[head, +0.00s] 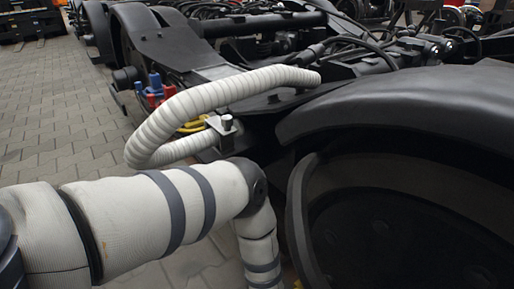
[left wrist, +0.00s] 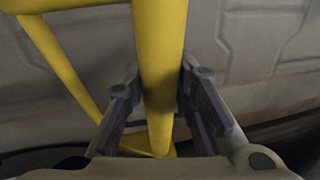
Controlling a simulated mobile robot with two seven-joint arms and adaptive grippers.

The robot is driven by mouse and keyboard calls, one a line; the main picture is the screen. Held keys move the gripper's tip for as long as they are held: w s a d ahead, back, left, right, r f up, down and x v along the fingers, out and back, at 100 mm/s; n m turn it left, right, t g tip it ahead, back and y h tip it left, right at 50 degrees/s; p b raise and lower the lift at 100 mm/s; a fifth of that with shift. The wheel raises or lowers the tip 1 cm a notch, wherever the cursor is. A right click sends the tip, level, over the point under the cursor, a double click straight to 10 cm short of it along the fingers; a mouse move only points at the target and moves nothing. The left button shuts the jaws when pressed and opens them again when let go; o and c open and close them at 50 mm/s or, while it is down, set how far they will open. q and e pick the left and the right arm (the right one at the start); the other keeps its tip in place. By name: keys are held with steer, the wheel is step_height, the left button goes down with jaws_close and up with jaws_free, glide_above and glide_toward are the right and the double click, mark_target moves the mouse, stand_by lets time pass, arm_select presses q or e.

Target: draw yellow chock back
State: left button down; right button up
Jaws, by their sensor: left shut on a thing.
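The yellow chock shows in the left wrist view as a thick yellow bar (left wrist: 158,40) running up from between my fingers, with a thinner yellow bar slanting at its left. My left gripper (left wrist: 160,88) has a finger on each side of the thick bar and is shut on it. In the head view my left arm comes in from the left and bends down beside the dark wheel (head: 400,220); the gripper is hidden below the picture edge. A small yellow patch shows at the bottom edge there; I cannot tell what it belongs to. My right gripper is not in view.
A black bogie frame (head: 170,45) with cables fills the middle and right. A ribbed white hose (head: 225,92) loops above my arm, near red and blue fittings (head: 155,90). Paved floor (head: 50,110) is open at the left. A pale panelled surface (left wrist: 255,45) lies behind the chock.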

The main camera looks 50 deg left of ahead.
arm_select(q)
steer(key=a+b, duration=0.1)
steer(key=a, duration=0.6)
steer(key=shift+w+a, duration=0.3)
steer(key=c, duration=1.4)
jaws_free()
steer(key=shift+o, duration=0.4)
steer(key=shift+d, duration=0.1)
